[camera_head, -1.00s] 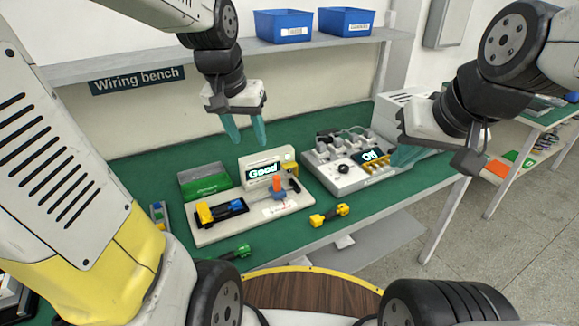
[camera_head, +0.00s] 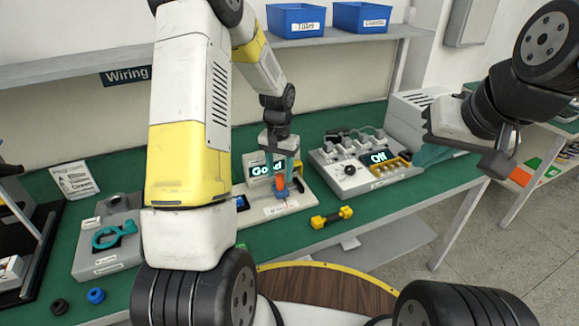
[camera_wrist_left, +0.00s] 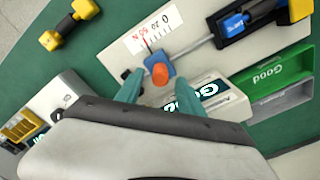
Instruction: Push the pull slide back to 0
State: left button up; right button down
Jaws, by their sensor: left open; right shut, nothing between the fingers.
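The pull slide, a blue block with an orange knob (camera_head: 281,184), sits on the white tester board (camera_head: 262,210); it also shows in the left wrist view (camera_wrist_left: 158,72). A metal rod (camera_wrist_left: 195,45) runs from it towards a blue, black and yellow part. A scale (camera_wrist_left: 150,32) marked 0 to 50 N with a red line lies beside the slide. My left gripper (camera_head: 284,167) is open above the slide; in the left wrist view its teal fingers (camera_wrist_left: 158,92) lie on either side of the knob, contact unclear. My right gripper (camera_head: 437,154) is shut and empty at the right.
A display reading Good (camera_head: 266,170) stands behind the slide. A grey unit reading Off (camera_head: 365,175) stands to its right. A yellow and black connector (camera_head: 332,217) lies in front of the board. My left arm hides the board's left part in the head view.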

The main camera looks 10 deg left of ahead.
aim_at(279, 175)
pick_arm(q)
jog(key=shift+f, duration=1.9)
grip_shut()
